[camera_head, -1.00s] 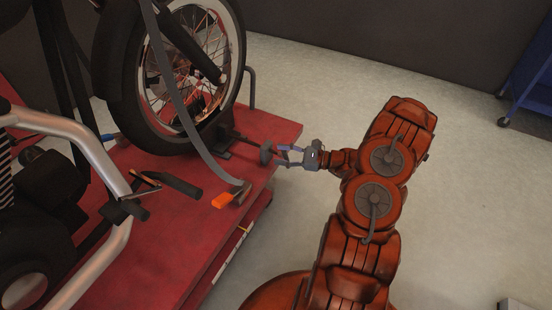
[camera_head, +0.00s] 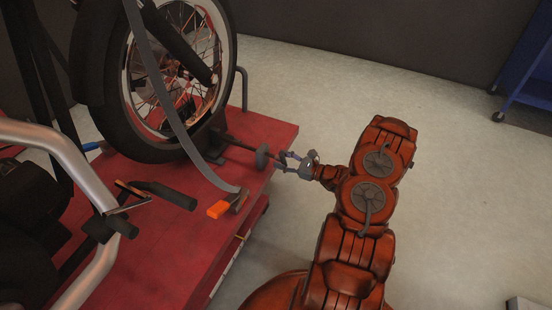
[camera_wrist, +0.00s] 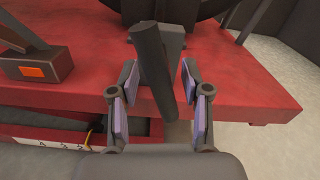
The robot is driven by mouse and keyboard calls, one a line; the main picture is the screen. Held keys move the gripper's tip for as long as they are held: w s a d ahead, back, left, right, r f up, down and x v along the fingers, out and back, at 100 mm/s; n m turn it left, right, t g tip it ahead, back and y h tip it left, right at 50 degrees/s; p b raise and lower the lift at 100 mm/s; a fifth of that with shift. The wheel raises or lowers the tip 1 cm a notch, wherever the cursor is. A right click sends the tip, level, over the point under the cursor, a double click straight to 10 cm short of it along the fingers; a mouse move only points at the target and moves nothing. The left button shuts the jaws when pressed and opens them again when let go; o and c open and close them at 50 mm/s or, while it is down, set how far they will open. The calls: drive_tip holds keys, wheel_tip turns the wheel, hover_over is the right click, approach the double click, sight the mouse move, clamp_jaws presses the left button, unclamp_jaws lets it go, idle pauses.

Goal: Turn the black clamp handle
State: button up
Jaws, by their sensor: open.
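In the wrist view the handle (camera_wrist: 152,62) is a dark bar, slightly tilted, running down between the finger pads. My gripper (camera_head: 285,160) is at the handle from the right in the head view. In the wrist view my gripper (camera_wrist: 158,92) is open, one finger on each side of the handle. A gap shows on the right side; whether the left pad touches is unclear.
The red platform (camera_head: 165,235) carries a motorcycle whose front wheel (camera_head: 180,80) stands by the clamp. A blue cart (camera_head: 530,75) stands far right.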

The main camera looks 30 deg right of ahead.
drive_tip(key=shift+x, duration=1.5)
drive_tip(key=shift+s, duration=0.1)
clamp_jaws()
